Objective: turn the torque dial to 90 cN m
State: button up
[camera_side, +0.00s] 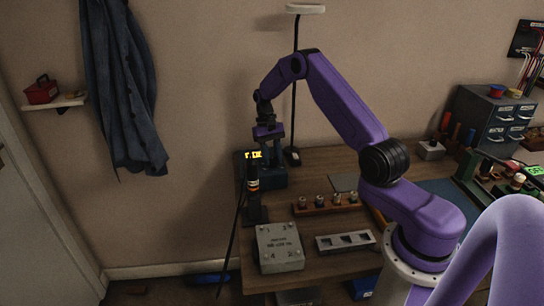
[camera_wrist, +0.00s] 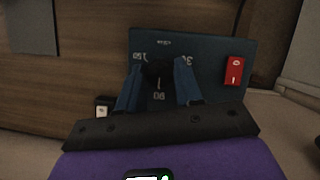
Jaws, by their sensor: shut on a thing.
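The torque dial (camera_wrist: 158,72) is a dark round knob on the blue-black face of a box (camera_wrist: 215,55) in the wrist view. Its printed marks appear upside down, with 150 at left, 30 at right and 90 below. My gripper (camera_wrist: 158,88) is shut on the knob, one blue finger on each side. A short pale line shows between the fingers near the 90; I cannot tell if it is the knob's pointer or a scale tick. In the side view the box (camera_side: 277,178) has a lit yellow display, too small to read, and my gripper hides the knob.
A red switch (camera_wrist: 235,71) sits on the box's face. In the side view, a dark upright tool (camera_side: 253,190) stands just in front of the box. A grey block (camera_side: 279,247), a wooden rack of pegs (camera_side: 327,207) and a lamp pole (camera_side: 296,90) are nearby.

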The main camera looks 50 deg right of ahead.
jog(key=o, duration=1)
jog(key=v, duration=1.7)
jog(key=shift+r, duration=0.1)
jog(key=shift+r, duration=0.1)
